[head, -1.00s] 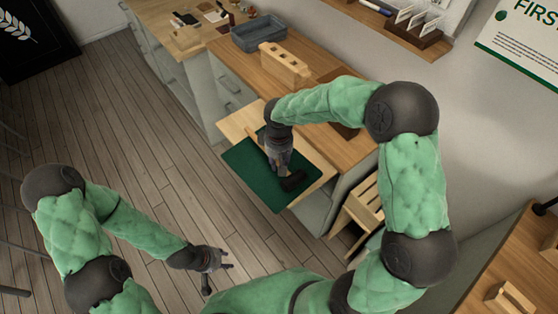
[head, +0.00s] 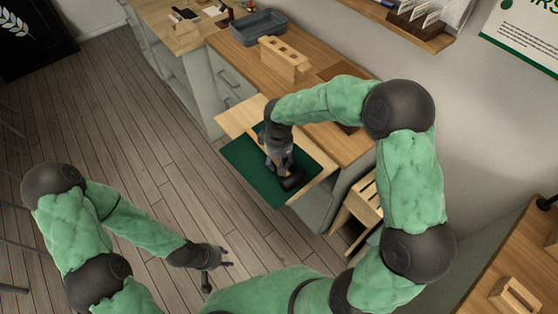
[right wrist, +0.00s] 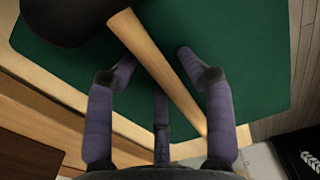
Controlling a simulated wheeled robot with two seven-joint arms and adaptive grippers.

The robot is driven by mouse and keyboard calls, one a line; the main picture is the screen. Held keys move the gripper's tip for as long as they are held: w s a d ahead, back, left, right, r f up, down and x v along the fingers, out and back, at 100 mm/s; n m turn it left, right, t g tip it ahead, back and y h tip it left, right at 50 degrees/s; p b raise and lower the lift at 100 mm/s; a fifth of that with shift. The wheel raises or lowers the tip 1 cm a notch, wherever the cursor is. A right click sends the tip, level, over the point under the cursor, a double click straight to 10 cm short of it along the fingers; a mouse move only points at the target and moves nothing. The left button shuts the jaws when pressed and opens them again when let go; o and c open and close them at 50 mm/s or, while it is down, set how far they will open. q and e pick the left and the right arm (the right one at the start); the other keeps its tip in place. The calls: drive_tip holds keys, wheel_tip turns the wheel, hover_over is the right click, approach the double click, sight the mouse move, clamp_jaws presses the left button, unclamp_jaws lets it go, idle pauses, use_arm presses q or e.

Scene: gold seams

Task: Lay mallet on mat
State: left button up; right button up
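The mallet has a black head (head: 293,180) and a pale wooden handle (right wrist: 160,65). It lies over the dark green mat (head: 250,178), which also fills much of the right wrist view (right wrist: 250,70). Whether all of it touches the mat is hard to tell. My right gripper (right wrist: 156,56) is around the handle with its fingers apart; a gap shows between the handle and the right-hand fingertip. In the head view the right gripper (head: 280,162) hides most of the handle. My left gripper (head: 229,257) is open and empty, low over the floor.
The mat lies on a pale wooden board (head: 240,118) jutting from the counter (head: 335,90). A wooden block with holes (head: 285,60) and a grey tray (head: 257,27) stand on the counter. Open floor (head: 130,140) lies to the left.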

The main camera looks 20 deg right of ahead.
drive_tip(key=shift+s+f, duration=0.15)
drive_tip(key=shift+f, duration=0.05)
wheel_tip(320, 180, up, 12)
idle(0.7)
idle(0.4)
